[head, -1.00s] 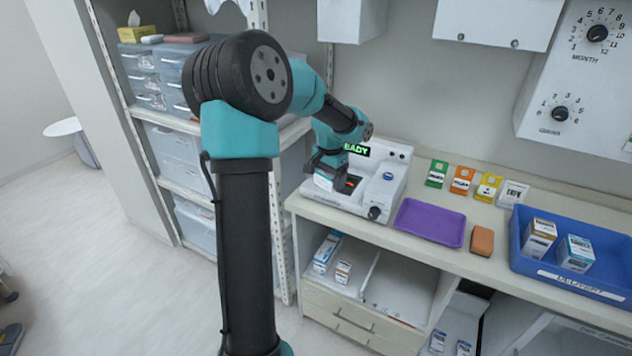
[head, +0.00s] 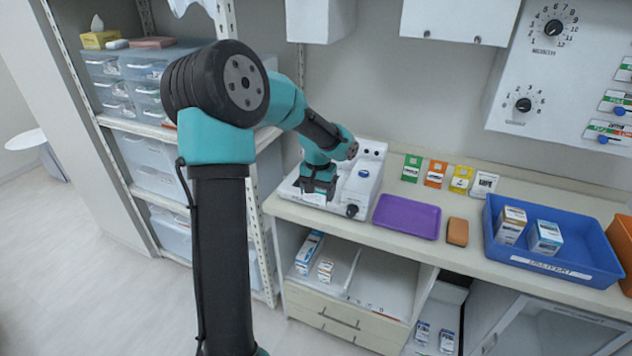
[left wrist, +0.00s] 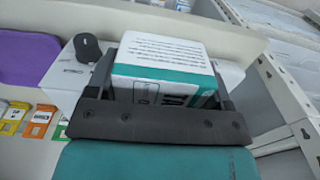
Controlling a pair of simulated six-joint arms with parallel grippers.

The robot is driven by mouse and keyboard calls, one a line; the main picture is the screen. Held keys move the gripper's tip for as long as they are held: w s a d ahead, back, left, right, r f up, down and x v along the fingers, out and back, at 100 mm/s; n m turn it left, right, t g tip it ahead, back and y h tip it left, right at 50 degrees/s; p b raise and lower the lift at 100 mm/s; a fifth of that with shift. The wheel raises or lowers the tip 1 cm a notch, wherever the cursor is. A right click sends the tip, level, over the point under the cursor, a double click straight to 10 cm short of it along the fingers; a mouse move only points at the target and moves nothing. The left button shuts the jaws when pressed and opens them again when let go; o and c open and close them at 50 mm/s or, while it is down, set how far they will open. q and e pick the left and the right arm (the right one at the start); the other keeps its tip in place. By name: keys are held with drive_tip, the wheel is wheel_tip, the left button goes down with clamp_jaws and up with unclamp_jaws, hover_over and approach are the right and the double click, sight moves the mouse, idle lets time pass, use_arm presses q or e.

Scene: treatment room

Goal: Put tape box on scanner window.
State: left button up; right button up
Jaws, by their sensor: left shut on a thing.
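The tape box (left wrist: 165,70), white with a teal band and printed text, sits between the fingers of my left gripper in the left wrist view. My left gripper (head: 318,188) is shut on it. In the head view the gripper hangs over the left part of the white scanner (head: 368,172) and hides the box. The scanner's window and display are also hidden behind my gripper and wrist there. The scanner's side and black knob (left wrist: 87,47) show beside the box in the left wrist view. I cannot tell whether the box touches the scanner. My right gripper is not in view.
A purple tray (head: 407,217) and an orange-brown block (head: 457,232) lie right of the scanner. A blue bin (head: 560,265) holds two small boxes. A shelf unit with drawers (head: 150,65) stands left.

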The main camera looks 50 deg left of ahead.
use_arm(q)
drive_tip(key=shift+a, duration=0.1)
drive_tip(key=w+a, duration=0.3)
drive_tip(key=w+a+f, duration=0.1)
drive_tip(key=w+a, duration=0.2)
drive_tip(key=a, duration=0.1)
drive_tip(key=w+a, duration=0.4)
drive_tip(key=shift+a+f, duration=0.2)
drive_tip(key=shift+a, duration=0.05)
drive_tip(key=shift+w, duration=0.1)
drive_tip(key=shift+w+a, duration=0.15)
drive_tip(key=shift+a, duration=0.1)
drive_tip(key=shift+f, duration=1.75)
drive_tip(key=shift+f, duration=0.15)
drive_tip(key=o, duration=1)
wheel_tip(320, 180, up, 12)
drive_tip(key=shift+r, duration=0.15)
